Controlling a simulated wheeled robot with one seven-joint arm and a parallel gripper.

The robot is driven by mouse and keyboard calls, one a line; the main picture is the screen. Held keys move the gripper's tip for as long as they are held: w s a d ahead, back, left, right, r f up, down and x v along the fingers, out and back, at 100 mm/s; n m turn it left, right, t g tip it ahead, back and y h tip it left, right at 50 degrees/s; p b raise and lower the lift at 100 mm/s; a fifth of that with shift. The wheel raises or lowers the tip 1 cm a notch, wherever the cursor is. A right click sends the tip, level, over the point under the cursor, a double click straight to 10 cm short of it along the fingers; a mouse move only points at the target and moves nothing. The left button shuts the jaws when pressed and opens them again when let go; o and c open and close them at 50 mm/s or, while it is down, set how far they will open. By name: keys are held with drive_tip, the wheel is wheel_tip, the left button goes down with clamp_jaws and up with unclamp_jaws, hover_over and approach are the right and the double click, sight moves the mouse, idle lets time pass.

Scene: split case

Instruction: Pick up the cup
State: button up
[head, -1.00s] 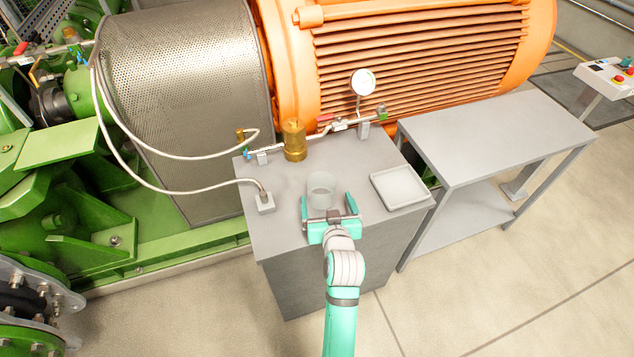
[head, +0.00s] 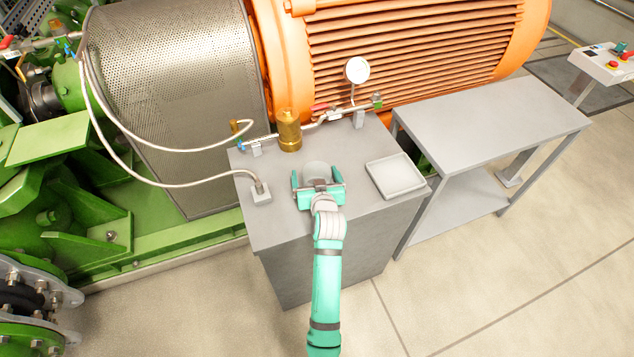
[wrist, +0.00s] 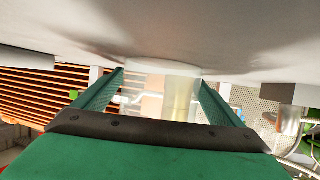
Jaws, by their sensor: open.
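The cup (head: 316,167) is a clear, see-through vessel on top of the grey cabinet (head: 286,226). My gripper (head: 317,175) is open, with one finger on each side of the cup. In the head view the palm hides the cup's near lower part. In the wrist view the cup (wrist: 165,92) shows between the two green fingers of my gripper (wrist: 162,78). A gap shows beside the left finger; whether the right finger touches the cup I cannot tell.
A white tray (head: 395,181) lies to the right of the cup. A brass cylinder (head: 289,130) and a pipe with a gauge (head: 357,70) stand behind it. A small grey block with a cable (head: 260,193) is to the left. A grey bench (head: 490,120) stands further right.

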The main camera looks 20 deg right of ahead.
drive_tip(key=shift+w, duration=0.1)
drive_tip(key=c, duration=1.1)
